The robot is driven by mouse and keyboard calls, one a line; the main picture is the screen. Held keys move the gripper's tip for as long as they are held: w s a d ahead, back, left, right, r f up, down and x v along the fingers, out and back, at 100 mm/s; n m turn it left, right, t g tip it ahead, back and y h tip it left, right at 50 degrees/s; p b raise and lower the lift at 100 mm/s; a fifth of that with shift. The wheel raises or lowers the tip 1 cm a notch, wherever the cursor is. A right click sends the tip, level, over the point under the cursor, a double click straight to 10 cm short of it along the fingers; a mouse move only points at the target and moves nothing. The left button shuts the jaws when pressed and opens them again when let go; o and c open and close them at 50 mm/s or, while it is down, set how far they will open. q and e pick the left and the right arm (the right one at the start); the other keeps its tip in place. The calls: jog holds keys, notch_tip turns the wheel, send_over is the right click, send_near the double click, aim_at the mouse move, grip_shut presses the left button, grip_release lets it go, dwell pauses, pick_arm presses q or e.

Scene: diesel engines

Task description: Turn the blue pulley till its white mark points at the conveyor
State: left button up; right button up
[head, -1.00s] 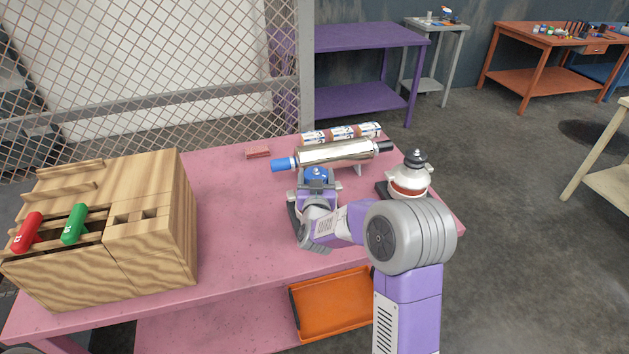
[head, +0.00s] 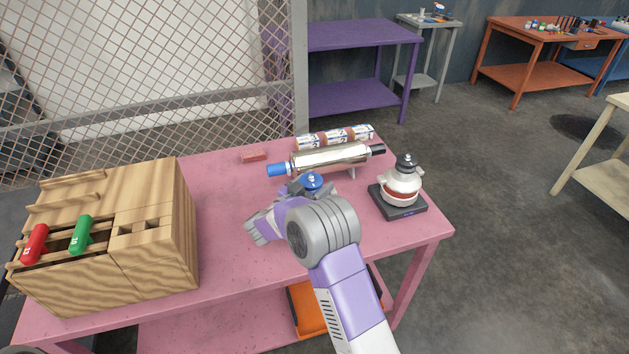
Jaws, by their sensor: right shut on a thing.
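The blue pulley (head: 311,181) sits at the middle of the pink table, in front of a shiny metal cylinder. A small pale spot shows on its top; I cannot tell which way the white mark points. My right gripper (head: 306,187) is shut on the pulley from the near side, with its wrist out to the left. My own arm hides the pulley's base and much of the fingers. I cannot tell for sure which thing is the conveyor; a row of printed cylinders (head: 335,137) lies at the table's back. My left gripper is not in view.
The metal cylinder (head: 330,158) with a blue end lies just behind the pulley. A white pot-like device (head: 401,184) on a dark base stands to the right. A wooden box (head: 150,215) with red and green handles fills the left. A red block (head: 254,156) lies behind.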

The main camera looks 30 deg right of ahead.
jog(key=shift+r+g, duration=0.1)
jog(key=shift+g, duration=0.2)
jog(key=o, duration=0.9)
jog(key=shift+d, duration=0.1)
jog(key=shift+o, duration=0.2)
jog(key=p+v, duration=0.1)
jog(key=v, duration=0.6)
jog(key=shift+s+a, duration=0.15)
jog(key=shift+a, duration=0.15)
